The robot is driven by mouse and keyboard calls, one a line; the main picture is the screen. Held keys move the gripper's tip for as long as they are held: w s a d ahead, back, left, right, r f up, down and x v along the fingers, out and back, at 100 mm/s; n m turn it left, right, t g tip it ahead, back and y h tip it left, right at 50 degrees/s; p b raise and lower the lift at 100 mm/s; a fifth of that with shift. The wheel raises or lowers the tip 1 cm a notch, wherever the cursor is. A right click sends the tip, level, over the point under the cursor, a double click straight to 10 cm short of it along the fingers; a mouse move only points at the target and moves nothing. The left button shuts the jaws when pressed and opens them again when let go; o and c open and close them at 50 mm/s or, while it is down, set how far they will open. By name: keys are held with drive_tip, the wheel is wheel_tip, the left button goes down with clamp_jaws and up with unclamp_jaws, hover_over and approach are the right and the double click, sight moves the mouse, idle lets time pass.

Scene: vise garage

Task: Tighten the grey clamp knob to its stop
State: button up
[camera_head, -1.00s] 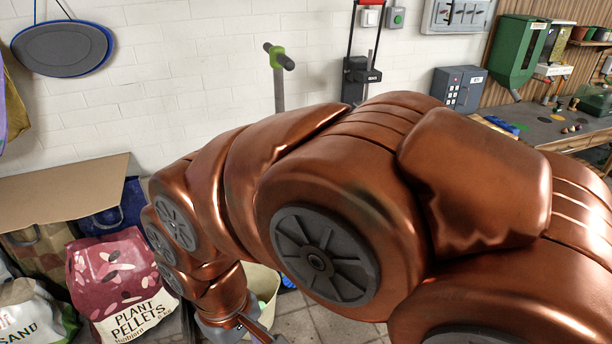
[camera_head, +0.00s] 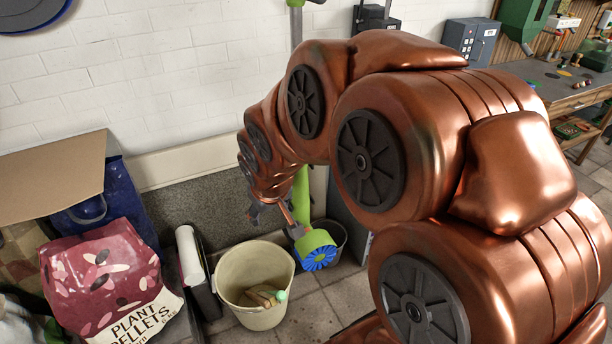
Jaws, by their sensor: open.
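I cannot make out a grey clamp knob in the head view. My gripper (camera_head: 270,215) points down at the end of my copper arm, small and partly seen. Its fingers look apart and I see nothing between them. Just right of it stands a green upright post (camera_head: 302,190), partly hidden behind my arm. At its foot is a green round head with a blue ribbed disc (camera_head: 318,250), below and right of my gripper. My arm hides the middle of the post.
A cream bucket (camera_head: 232,275) with items in it stands below my gripper, and a dark bucket (camera_head: 333,238) stands behind the green head. A plant pellets bag (camera_head: 105,285) is at left. A workbench (camera_head: 575,90) is at right. Tiled floor shows in front.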

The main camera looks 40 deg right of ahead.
drive_tip(key=w+d+f+m+t+h+b, duration=0.1)
drive_tip(key=w+d+f+t+b, duration=0.2)
drive_tip(key=w+d+f+b, duration=0.4)
drive_tip(key=w+d+f+t+h+b, duration=0.1)
drive_tip(key=w+d+f+t+b, duration=0.2)
drive_tip(key=w+d+b, duration=0.45)
drive_tip(key=s+d+f+t+h+b, duration=0.25)
drive_tip(key=d+t+b, duration=0.5)
drive_tip(key=d, duration=0.55)
drive_tip(key=b+x, duration=0.1)
drive_tip(key=x, duration=0.6)
drive_tip(key=shift+f+g+y, duration=0.35)
drive_tip(key=shift+f+y, duration=0.1)
drive_tip(key=c, duration=1.1)
drive_tip(key=shift+m, duration=0.3)
drive_tip(key=shift+c, duration=0.2)
